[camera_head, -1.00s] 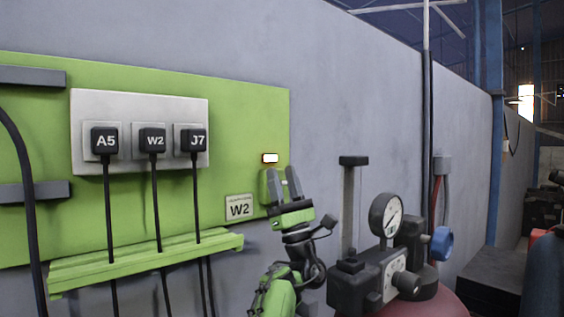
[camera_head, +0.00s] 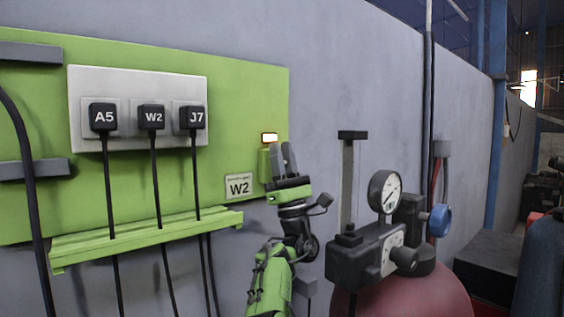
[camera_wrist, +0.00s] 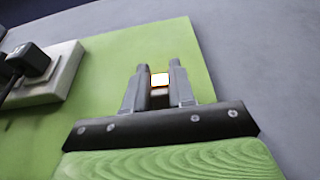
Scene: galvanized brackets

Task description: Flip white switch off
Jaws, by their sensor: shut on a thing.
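A small lit white lamp (camera_head: 269,139), with a glowing orange edge, is on the right part of the green wall panel. It also shows in the wrist view (camera_wrist: 160,79), between and just beyond the fingertips. A small pale part, which looks like the white switch (camera_wrist: 159,92), sits just below the lamp between my fingers. A green block (camera_head: 264,165) and a plate marked W2 (camera_head: 239,186) are to the left of my gripper. My gripper (camera_head: 283,151) is upright below the lamp, its fingers drawn in on the pale part. The fingers hide most of the switch in the head view.
Three black plugs marked A5, W2 (camera_head: 151,117) and J7 sit in a pale socket plate (camera_head: 86,78), with cables hanging through a green ledge (camera_head: 145,241). A pressure gauge (camera_head: 386,192) on a dark red tank (camera_head: 430,296) stands right of my arm.

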